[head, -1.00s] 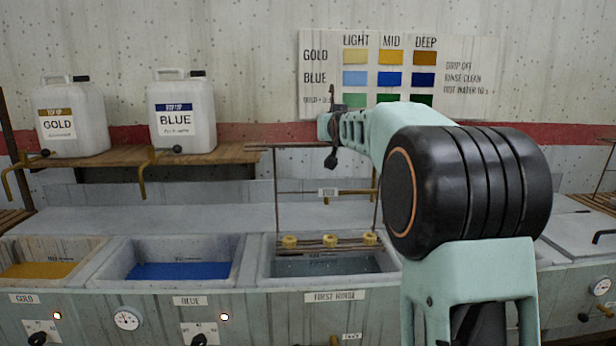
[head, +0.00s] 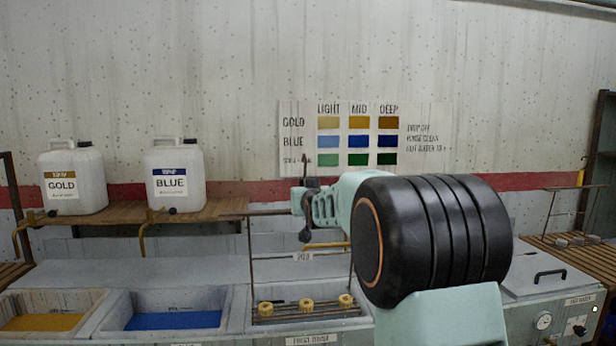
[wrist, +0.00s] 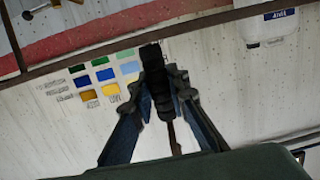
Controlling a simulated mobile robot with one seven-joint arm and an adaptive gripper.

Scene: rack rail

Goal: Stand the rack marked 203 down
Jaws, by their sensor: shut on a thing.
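The rack marked 203 (head: 303,256) is a thin dark wire frame with a tag on its crossbar and yellow rolls along its bottom bars. It hangs upright at the first rinse tank (head: 307,339) in the head view. Whether its bottom is above or inside the rim I cannot tell. My gripper (head: 308,212) is shut at the rack's top, partly behind my arm. In the wrist view my gripper (wrist: 160,85) is closed on a black grip, and the rack's top bar (wrist: 75,62) crosses behind it.
Gold (head: 40,323) and blue (head: 175,320) dye tanks lie to the left. Gold (head: 72,178) and blue (head: 175,180) jugs stand on a wooden shelf (head: 125,219). A lidded tank (head: 550,280) and another rack (head: 572,190) on a slatted wooden surface (head: 590,258) are at right.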

